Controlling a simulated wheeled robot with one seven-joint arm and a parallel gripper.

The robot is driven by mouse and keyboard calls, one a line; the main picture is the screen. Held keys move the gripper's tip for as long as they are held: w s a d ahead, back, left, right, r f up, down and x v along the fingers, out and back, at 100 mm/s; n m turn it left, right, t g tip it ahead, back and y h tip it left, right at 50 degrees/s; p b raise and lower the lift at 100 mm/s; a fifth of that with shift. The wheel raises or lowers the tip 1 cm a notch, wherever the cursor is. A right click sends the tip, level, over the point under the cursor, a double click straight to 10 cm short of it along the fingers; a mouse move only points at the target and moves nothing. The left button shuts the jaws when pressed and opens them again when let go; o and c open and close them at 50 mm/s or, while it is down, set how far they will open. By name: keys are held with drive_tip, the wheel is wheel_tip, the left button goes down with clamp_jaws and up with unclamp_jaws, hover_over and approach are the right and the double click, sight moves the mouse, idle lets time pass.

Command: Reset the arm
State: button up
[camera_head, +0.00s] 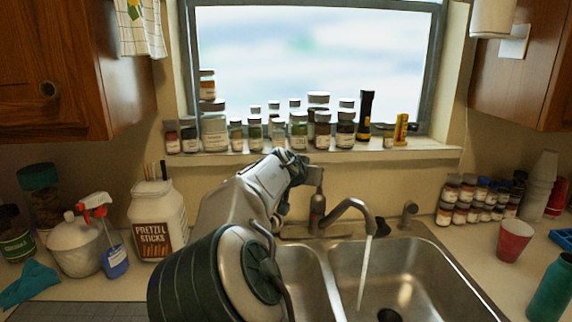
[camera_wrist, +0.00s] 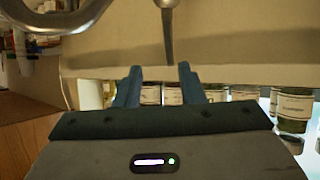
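My arm (camera_head: 262,190) reaches from the bottom of the head view over the left side of the sink toward the window. Its end is near the faucet and below the sill jars, and its fingers are hard to make out there. In the wrist view my gripper (camera_wrist: 158,85) has its two blue-grey fingers spread apart. No object is held between them; the jars (camera_wrist: 150,95) seen through the gap stand beyond. The wrist picture appears turned over, with the jars low in it.
The faucet (camera_head: 350,206) runs water into the steel sink (camera_head: 425,270). Jars (camera_head: 298,130) and a black flashlight (camera_head: 365,115) line the sill (camera_head: 420,154). A pretzel container (camera_head: 158,217) and spray bottle (camera_head: 113,260) stand left. Spice jars (camera_head: 470,210) and a red cup (camera_head: 513,240) stand right.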

drive_tip(key=s+d+f+g+y, duration=0.45)
drive_tip(key=s+d+f, duration=0.45)
drive_tip(key=s+f, duration=0.35)
drive_tip(key=s+a+n+g+y, duration=0.1)
drive_tip(key=s+a+n, duration=0.1)
drive_tip(key=s, duration=1.2)
drive_tip(key=s+a+n+g+y, duration=0.1)
drive_tip(key=s+a+n+g, duration=0.1)
drive_tip(key=s, duration=1.2)
drive_tip(key=a+n, duration=0.1)
drive_tip(key=a, duration=0.1)
drive_tip(key=shift+s+a+f+n, duration=0.3)
drive_tip(key=shift+a, duration=0.1)
